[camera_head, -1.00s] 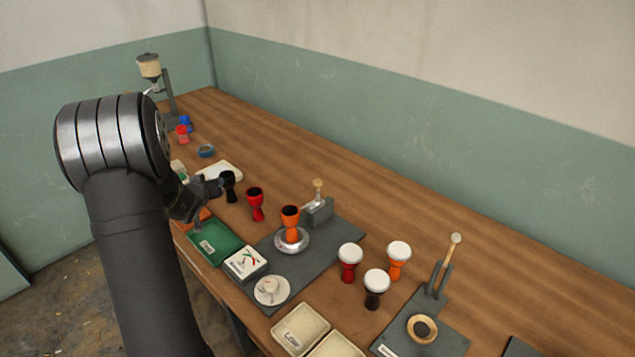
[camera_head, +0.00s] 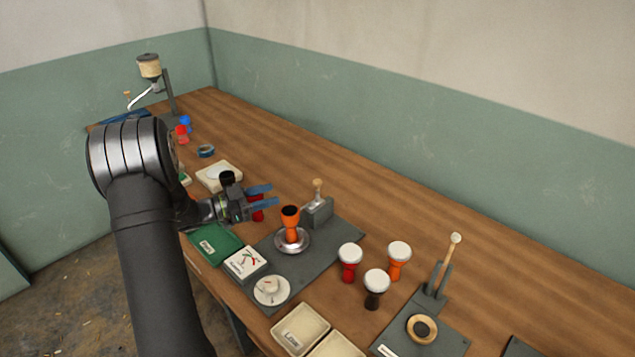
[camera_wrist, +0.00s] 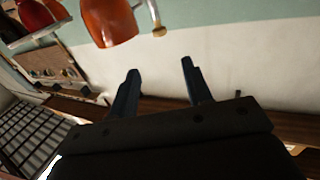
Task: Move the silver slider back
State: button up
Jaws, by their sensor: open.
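A silver round plate (camera_head: 293,241) sits on the dark grey mat (camera_head: 318,259), with an orange drum (camera_head: 291,226) upright on it. A grey block (camera_head: 318,212) with a wooden-knobbed silver lever (camera_head: 318,190) stands behind them. I cannot tell for sure which silver part is the slider. My gripper (camera_head: 274,195) is open and empty, left of the orange drum and the lever. Its blue fingers partly hide a red drum (camera_head: 257,213). The wrist view shows both fingers (camera_wrist: 158,70) apart, with an orange-red drum (camera_wrist: 108,22) and a wooden knob (camera_wrist: 159,31) beyond them.
A black drum (camera_head: 227,178) stands close behind my wrist. A gauge box (camera_head: 245,262), a dial (camera_head: 270,290) and a green tray (camera_head: 214,246) lie at the front. Three white-topped drums (camera_head: 376,287) stand right of the mat. The table behind the lever is clear.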

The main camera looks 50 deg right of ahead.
aim_at(318, 181)
jog(key=x, duration=1.5)
jog(key=shift+d, duration=0.15)
jog(key=shift+c, duration=0.3)
